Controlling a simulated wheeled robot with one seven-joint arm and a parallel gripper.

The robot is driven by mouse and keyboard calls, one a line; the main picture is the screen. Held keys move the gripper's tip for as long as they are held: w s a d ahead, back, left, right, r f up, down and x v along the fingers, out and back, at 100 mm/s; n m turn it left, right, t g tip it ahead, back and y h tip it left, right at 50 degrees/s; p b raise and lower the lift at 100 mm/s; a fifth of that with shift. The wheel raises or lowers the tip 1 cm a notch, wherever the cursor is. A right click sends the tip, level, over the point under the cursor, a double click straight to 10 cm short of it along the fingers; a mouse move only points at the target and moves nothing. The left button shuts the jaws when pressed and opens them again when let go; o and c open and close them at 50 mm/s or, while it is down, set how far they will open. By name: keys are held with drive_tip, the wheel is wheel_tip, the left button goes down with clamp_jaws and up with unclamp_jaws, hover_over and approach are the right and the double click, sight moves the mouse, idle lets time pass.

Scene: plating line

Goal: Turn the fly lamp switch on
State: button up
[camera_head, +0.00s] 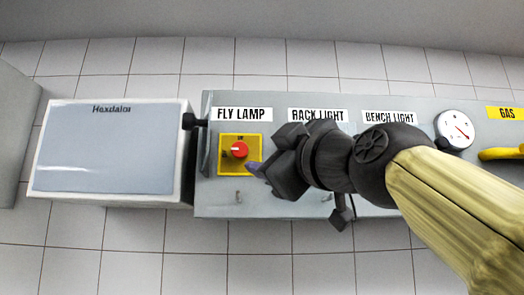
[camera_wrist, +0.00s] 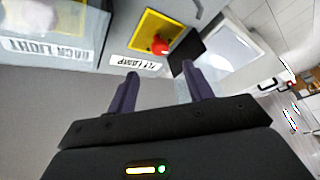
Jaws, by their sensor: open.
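The fly lamp switch is a round red knob (camera_head: 239,150) on a yellow plate (camera_head: 222,168), below the FLY LAMP label (camera_head: 241,114). A pale mark on the knob points left in the head view; the plate's small lettering is too small to read surely. In the wrist view the knob (camera_wrist: 160,46) and its yellow plate (camera_wrist: 151,25) lie beyond my fingertips. My gripper (camera_head: 255,168) is just right of and below the knob in the head view. In the wrist view my gripper (camera_wrist: 159,70) is open, its purple fingers apart with nothing between them, and no contact with the knob shows.
My arm hides the switches below those labels. A white box (camera_head: 110,150) stands left of the panel.

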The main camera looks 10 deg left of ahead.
sight(242, 151)
drive_tip(key=p+x, duration=0.5)
drive_tip(key=x, duration=0.4)
drive_tip(key=shift+w+a+r, duration=0.2)
drive_tip(key=shift+w+r, duration=0.05)
drive_tip(key=shift+w, duration=0.05)
drive_tip(key=shift+w+a+p, duration=0.35)
drive_tip(key=shift+w+a, duration=0.05)
drive_tip(key=shift+w, duration=0.05)
drive_tip(key=shift+s+d, duration=0.1)
drive_tip(key=c, duration=1)
